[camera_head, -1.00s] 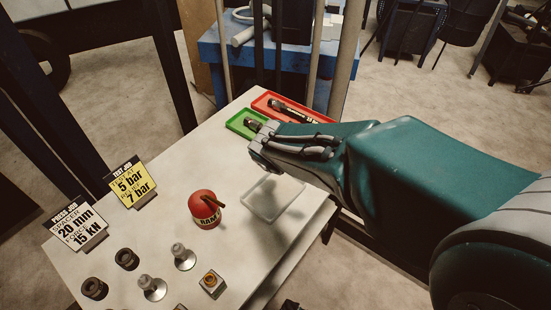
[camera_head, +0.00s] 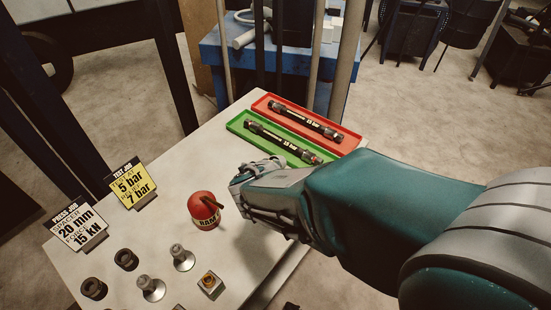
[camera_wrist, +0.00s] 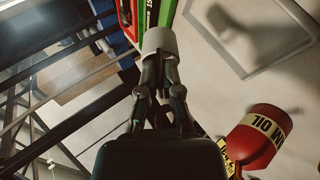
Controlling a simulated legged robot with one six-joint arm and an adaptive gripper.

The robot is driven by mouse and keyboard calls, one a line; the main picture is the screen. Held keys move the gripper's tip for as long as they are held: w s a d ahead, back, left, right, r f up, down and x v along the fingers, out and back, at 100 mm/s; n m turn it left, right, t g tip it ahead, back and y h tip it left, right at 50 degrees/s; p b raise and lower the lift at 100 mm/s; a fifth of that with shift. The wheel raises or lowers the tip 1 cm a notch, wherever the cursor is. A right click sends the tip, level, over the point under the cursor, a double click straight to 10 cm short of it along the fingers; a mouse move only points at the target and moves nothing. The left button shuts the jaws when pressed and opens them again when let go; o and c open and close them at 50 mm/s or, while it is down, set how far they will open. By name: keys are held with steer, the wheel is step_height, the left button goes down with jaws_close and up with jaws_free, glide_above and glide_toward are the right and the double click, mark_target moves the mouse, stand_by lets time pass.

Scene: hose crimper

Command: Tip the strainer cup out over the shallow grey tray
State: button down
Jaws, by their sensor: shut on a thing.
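My gripper (camera_wrist: 160,75) is shut on a pale cylindrical cup (camera_wrist: 160,41), which I take to be the strainer cup. In the wrist view it shows beyond the fingertips; its contents and its tilt cannot be told. The shallow grey tray (camera_wrist: 237,60) lies on the bench at the upper right of the wrist view, beside the cup in the picture, with a dark shadow across it. In the head view my gripper (camera_head: 243,181) is over the bench, right of the red oil can, and my arm hides the tray.
A red RAM OIL can (camera_head: 205,211) stands close to my gripper. Hoses lie in a red tray (camera_head: 342,144) and a green tray (camera_head: 237,126) at the back. Dark rings, metal fittings and a small block (camera_head: 211,284) stand at the front. Two signs stand at left.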

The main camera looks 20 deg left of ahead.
steer(key=n+t, duration=0.1)
steer(key=t, duration=0.2)
steer(key=f+n+t, duration=0.1)
steer(key=t, duration=0.2)
steer(key=f+n+t, duration=0.1)
steer(key=t, duration=0.2)
steer(key=shift+s+a+f, duration=0.15)
steer(key=shift+s, duration=0.15)
steer(key=shift+f+n+t, duration=0.1)
steer(key=shift+n+t, duration=0.3)
steer(key=shift+t, duration=0.6)
